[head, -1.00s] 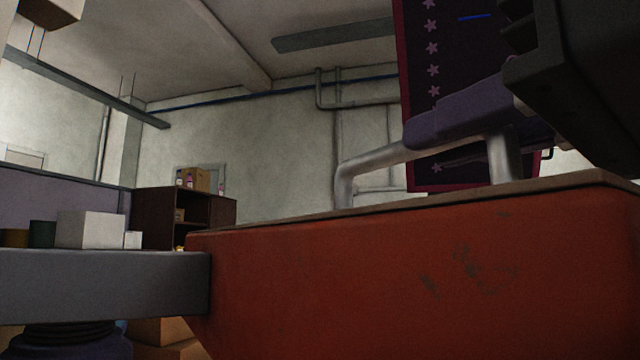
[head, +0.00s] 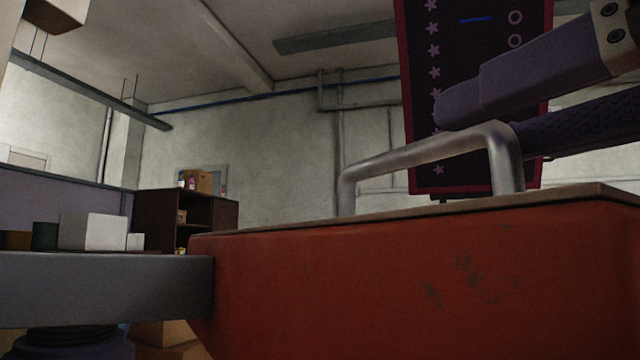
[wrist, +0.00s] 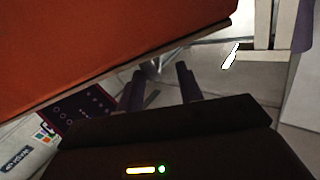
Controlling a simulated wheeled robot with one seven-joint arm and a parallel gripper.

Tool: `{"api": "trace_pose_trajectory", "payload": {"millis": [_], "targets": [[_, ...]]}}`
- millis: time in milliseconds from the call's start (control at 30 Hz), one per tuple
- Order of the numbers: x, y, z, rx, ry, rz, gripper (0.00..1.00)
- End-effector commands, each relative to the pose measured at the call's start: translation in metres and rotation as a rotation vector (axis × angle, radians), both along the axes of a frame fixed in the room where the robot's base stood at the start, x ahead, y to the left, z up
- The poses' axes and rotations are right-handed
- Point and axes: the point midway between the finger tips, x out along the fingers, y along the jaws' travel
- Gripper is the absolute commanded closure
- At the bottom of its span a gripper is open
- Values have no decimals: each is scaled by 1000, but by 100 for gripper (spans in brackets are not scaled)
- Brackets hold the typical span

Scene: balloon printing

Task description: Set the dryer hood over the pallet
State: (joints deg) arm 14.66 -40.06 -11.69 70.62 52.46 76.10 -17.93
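The dryer hood appears to be the large orange-red box (head: 400,275) filling the lower right of the head view, with scuffed paint and a silver bar handle (head: 430,152) on top. Its red side (wrist: 90,40) fills the upper left of the wrist view. My gripper (head: 492,117) is at the handle's right end, its purple fingers apart. The wrist view shows the two fingers (wrist: 161,72) spread with nothing clearly held. A grey slab (head: 105,285) meets the hood's left end; I cannot tell whether it is the pallet or a support arm. Beneath the hood is hidden.
A dark red-edged panel with stars (head: 425,60) stands behind my gripper. White boxes (head: 92,232) sit beyond the grey slab. A brown shelf (head: 160,218) stands farther back. A dark ribbed part (head: 75,340) is under the slab.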

Motion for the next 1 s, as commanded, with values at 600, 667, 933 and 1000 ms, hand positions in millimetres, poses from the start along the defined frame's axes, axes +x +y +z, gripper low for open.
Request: {"api": "trace_pose_trajectory", "payload": {"millis": [600,667,933,1000], "targets": [[-43,-21,0,-1,0,0,64],[-43,-21,0,-1,0,0,64],[-43,-21,0,-1,0,0,64],[-43,-21,0,0,-1,0,64]]}}
